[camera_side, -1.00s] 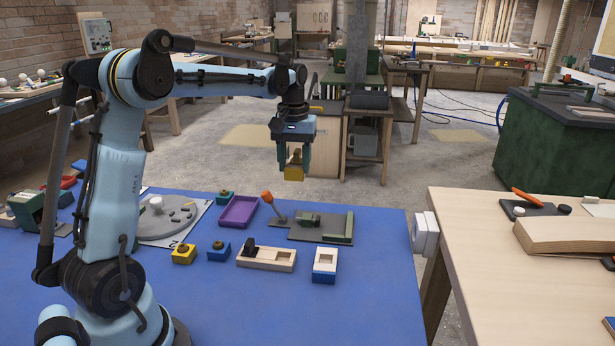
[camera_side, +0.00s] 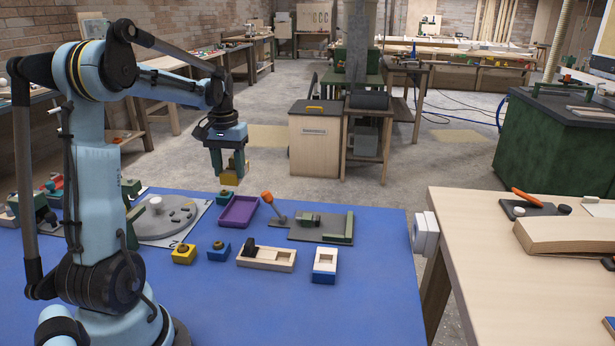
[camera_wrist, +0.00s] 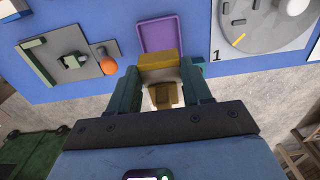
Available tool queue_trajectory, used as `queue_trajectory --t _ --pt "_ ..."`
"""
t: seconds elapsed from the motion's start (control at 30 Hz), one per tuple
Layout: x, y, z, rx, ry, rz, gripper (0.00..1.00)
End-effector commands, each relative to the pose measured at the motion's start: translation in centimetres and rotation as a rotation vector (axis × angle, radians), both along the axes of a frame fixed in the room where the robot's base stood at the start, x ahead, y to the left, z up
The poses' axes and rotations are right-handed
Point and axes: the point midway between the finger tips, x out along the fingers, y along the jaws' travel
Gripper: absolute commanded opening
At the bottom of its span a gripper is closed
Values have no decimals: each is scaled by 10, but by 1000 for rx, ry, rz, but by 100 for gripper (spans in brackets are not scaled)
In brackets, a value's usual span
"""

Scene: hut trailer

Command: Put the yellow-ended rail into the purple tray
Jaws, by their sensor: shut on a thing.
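My gripper (camera_side: 229,164) is shut on the yellow-ended rail (camera_side: 230,179) and holds it in the air, its yellow end lowest in the side view. In the wrist view the yellow end (camera_wrist: 160,61) shows between the fingers of my gripper (camera_wrist: 161,76); a tan part shows behind it, and the fingers hide the sides. The purple tray (camera_side: 238,212) lies flat on the blue mat, below the held rail in the side view. In the wrist view the tray (camera_wrist: 160,32) appears just beyond the yellow end and looks empty.
A grey plate with an orange-knobbed lever (camera_side: 267,197) stands right of the tray, and a grey disc (camera_side: 163,218) left. Yellow (camera_side: 183,254), blue (camera_side: 219,252) and wooden (camera_side: 266,258) blocks lie in front.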

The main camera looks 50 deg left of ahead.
Motion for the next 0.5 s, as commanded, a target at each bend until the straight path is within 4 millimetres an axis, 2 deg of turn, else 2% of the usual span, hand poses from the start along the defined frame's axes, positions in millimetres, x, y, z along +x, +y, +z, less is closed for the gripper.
queue_trajectory --t 0.23,0.5 --pt "0 0 -24 0 0 0 24" --pt "0 0 -30 0 0 1 24"
